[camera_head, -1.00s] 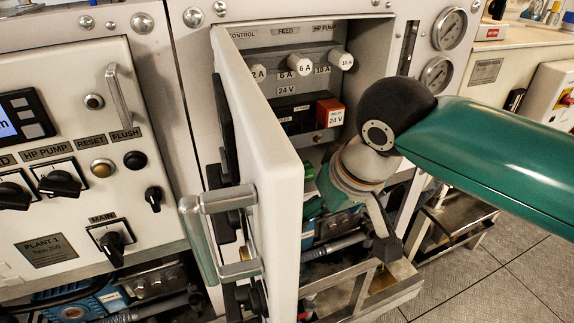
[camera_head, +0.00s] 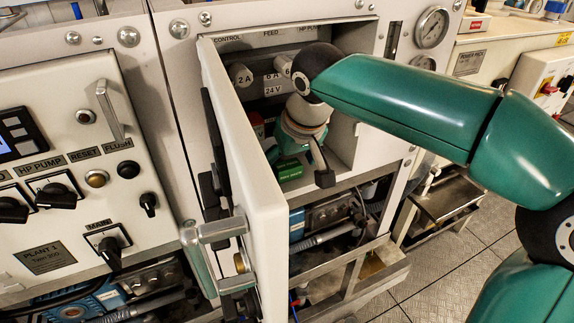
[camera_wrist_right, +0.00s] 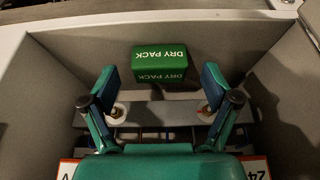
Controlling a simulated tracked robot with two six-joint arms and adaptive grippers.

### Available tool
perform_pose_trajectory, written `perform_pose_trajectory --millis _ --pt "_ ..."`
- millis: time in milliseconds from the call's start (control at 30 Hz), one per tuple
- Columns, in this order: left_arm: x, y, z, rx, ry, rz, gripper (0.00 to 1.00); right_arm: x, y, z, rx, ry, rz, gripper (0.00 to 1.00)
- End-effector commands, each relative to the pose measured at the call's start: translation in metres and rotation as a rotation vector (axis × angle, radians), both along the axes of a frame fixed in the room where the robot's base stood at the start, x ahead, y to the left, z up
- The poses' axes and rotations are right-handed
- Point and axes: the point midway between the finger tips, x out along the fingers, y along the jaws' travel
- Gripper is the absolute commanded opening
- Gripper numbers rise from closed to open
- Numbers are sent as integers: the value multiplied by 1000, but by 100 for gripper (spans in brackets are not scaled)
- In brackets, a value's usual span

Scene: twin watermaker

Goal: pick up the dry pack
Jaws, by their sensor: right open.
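The dry pack (camera_wrist_right: 160,64) is a small green block with white lettering. In the head view the dry pack (camera_head: 290,171) shows low in the open cabinet (camera_head: 343,130), just below my right wrist, and the arm hides part of the interior. My left gripper is not in view.
The open white cabinet door (camera_head: 248,150) with its handle (camera_head: 205,245) stands to the left of my right arm. Fuse holders (camera_head: 241,75) are at the cabinet's top. A control panel (camera_head: 70,165) with switches is at the left. A metal frame (camera_head: 350,275) lies below the cabinet.

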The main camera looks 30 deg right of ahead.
Motion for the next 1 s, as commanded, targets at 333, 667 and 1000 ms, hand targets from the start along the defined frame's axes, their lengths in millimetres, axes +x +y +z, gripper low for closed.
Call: perform_pose_trajectory --millis 333,667,1000 --pt "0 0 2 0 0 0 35 5 0 -11 1 0 0 88" --pt "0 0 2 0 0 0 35 4 0 -11 1 0 0 36" --pt "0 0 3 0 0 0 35 5 0 -10 1 0 0 23"
